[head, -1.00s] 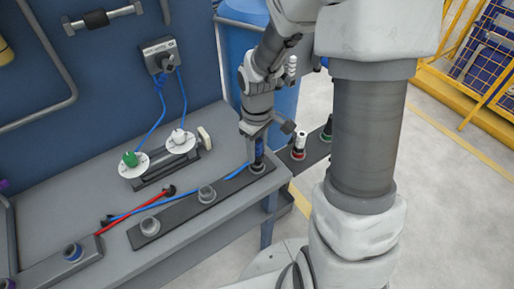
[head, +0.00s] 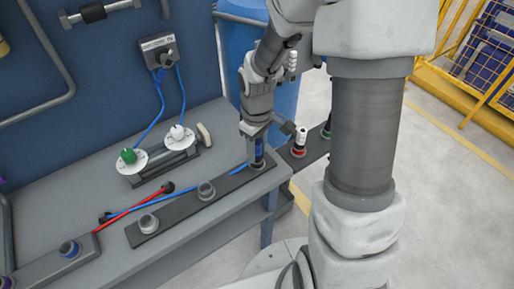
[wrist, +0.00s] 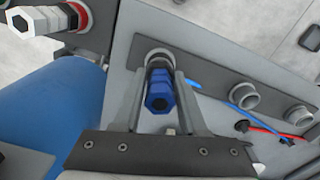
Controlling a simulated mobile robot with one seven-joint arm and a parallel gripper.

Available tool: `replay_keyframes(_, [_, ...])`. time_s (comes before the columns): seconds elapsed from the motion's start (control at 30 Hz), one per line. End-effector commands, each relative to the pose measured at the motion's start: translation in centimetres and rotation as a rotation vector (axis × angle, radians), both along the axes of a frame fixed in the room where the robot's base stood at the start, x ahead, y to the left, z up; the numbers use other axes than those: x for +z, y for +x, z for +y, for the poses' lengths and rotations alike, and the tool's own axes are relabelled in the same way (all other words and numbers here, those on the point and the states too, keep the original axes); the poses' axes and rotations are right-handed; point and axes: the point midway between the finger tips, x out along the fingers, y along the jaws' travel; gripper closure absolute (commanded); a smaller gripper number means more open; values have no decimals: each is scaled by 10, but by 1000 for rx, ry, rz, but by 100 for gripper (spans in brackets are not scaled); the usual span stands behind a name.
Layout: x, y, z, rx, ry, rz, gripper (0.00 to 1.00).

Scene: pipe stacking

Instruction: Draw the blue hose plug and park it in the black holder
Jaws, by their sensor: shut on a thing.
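The blue hose plug (wrist: 159,88) is between the two fingers of my gripper (wrist: 163,98), which is shut on it. In the head view, the blue plug (head: 259,148) stands upright at the right end of a dark strip (head: 178,206) with grey round sockets. My gripper (head: 258,138) is right above that end socket. The plug is over or in the end socket (wrist: 158,58); I cannot tell how deep it sits. A blue hose (head: 238,169) runs left from near the plug. I cannot tell for sure which strip is the black holder.
A red hose (head: 132,208) lies on the grey bench (head: 95,170). A blue barrel (wrist: 62,110) is close by.

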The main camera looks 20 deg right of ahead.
Motion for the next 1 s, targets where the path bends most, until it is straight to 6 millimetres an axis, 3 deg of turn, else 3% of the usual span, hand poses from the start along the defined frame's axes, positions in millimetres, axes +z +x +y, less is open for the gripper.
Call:
replay_keyframes(0.27, [-2,0,0,0,0,0,100])
replay_keyframes(0.3, [-2,0,0,0,0,0,53])
replay_keyframes(0.47, [-2,0,0,0,0,0,24])
replay_keyframes(0.8, [1,0,0,0,0,0,24])
replay_keyframes(1.0, [29,1,0,-2,1,-4,24])
